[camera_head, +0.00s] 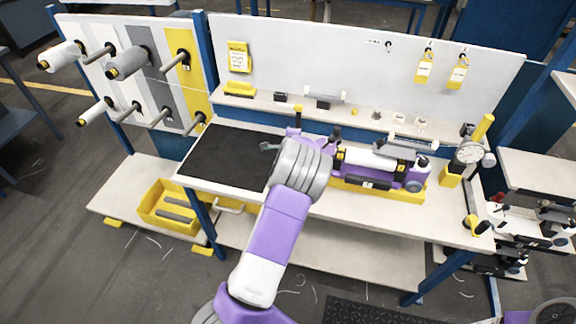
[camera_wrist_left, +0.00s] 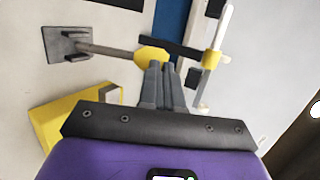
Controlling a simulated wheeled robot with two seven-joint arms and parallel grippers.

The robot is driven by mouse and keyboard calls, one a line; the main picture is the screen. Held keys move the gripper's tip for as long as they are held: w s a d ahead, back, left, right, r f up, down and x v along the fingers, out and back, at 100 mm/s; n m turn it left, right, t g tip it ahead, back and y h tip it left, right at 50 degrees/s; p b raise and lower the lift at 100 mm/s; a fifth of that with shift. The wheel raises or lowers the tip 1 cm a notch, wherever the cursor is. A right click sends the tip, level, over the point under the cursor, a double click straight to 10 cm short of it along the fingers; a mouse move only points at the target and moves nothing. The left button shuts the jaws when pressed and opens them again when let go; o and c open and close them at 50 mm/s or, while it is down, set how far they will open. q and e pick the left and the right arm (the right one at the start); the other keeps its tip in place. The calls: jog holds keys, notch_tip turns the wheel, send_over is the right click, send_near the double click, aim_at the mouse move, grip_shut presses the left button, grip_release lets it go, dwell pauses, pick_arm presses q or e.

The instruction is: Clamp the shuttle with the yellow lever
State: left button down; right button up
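A lever with a yellow knob (camera_wrist_left: 151,55) on a grey rod shows in the left wrist view, the rod running to a grey bracket (camera_wrist_left: 68,45). My left gripper (camera_wrist_left: 161,68) has its dark fingers close together, tips right at the knob; I cannot tell whether they touch it. I cannot make out the shuttle for certain. My right gripper is out of view.
A dark mat (camera_head: 225,156) lies on the bench left of my arm. A dial gauge (camera_head: 468,152) stands on the right. A shelf (camera_head: 275,104) with small parts runs behind. Spools (camera_head: 128,62) hang on the left panel. A yellow bin (camera_head: 170,205) sits below.

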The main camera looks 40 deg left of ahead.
pick_arm(q)
jog(key=shift+w+r, duration=0.1)
jog(key=shift+r, duration=0.05)
jog(key=p+v, duration=0.3)
jog(key=v, duration=1.1)
jog(key=shift+w+r, duration=0.25)
jog(key=shift+r, duration=0.1)
jog(key=shift+a, duration=0.1)
